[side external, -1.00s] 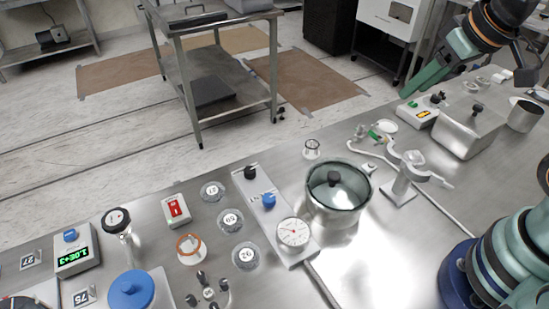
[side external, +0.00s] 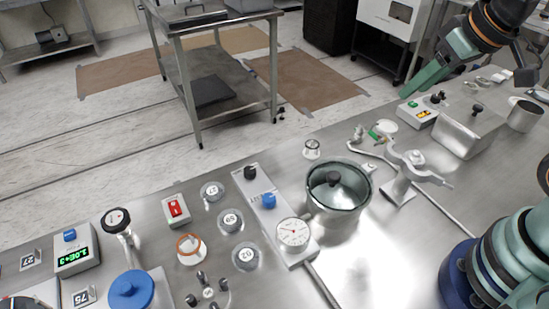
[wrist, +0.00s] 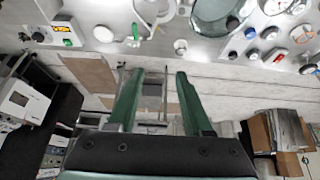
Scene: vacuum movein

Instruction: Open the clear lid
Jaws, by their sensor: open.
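The clear lid (side external: 352,184) lies on the round metal pot (side external: 338,218) in the middle of the bench and looks closed.
A metal box (side external: 465,135) and a switch box (side external: 421,112) sit at the right. Several knobs and dials fill the left bench.

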